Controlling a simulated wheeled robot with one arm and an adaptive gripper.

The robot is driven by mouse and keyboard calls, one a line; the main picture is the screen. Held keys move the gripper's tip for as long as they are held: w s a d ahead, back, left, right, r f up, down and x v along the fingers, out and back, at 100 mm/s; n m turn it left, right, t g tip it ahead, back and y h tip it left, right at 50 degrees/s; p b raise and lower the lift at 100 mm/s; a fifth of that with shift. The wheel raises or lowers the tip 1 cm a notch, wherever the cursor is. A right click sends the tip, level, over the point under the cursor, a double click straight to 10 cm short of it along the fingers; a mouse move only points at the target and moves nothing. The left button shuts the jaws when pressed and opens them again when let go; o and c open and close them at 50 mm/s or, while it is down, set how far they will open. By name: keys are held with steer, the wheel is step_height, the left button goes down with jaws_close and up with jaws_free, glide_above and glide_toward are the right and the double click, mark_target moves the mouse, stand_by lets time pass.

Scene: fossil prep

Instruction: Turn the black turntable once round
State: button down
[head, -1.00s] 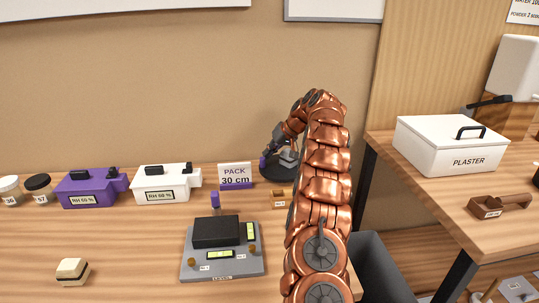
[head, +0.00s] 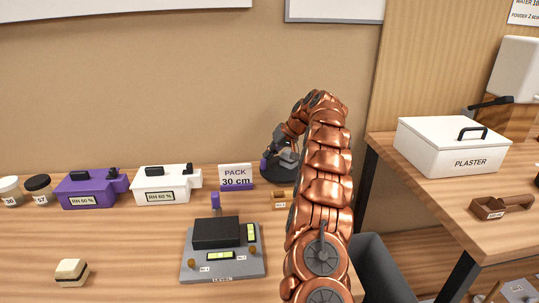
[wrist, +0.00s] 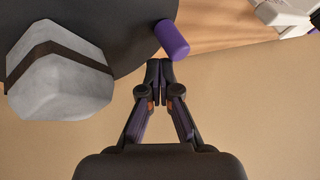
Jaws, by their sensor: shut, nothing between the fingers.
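The black turntable (head: 277,176) stands at the back of the bench, partly hidden behind my arm. In the wrist view its dark disc (wrist: 115,22) fills the upper left, carrying a pale grey block (wrist: 60,85) with a dark band. A purple peg (wrist: 172,41) stands near the disc's edge. My gripper (wrist: 158,68) is shut with nothing between its fingers. Its fingertips are close beside the peg and the disc's edge; whether they touch the peg I cannot tell. In the head view my gripper (head: 271,151) is small and at the turntable.
A "PACK 30 cm" sign (head: 236,175) and a white box (head: 166,183) stand left of the turntable. A grey levelling device (head: 223,262) lies in front. A dark bin (head: 380,270) is below, between the benches. A white plaster box (head: 452,145) is on the right bench.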

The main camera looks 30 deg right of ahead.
mark_target(284, 169)
steer(key=v, duration=1.2)
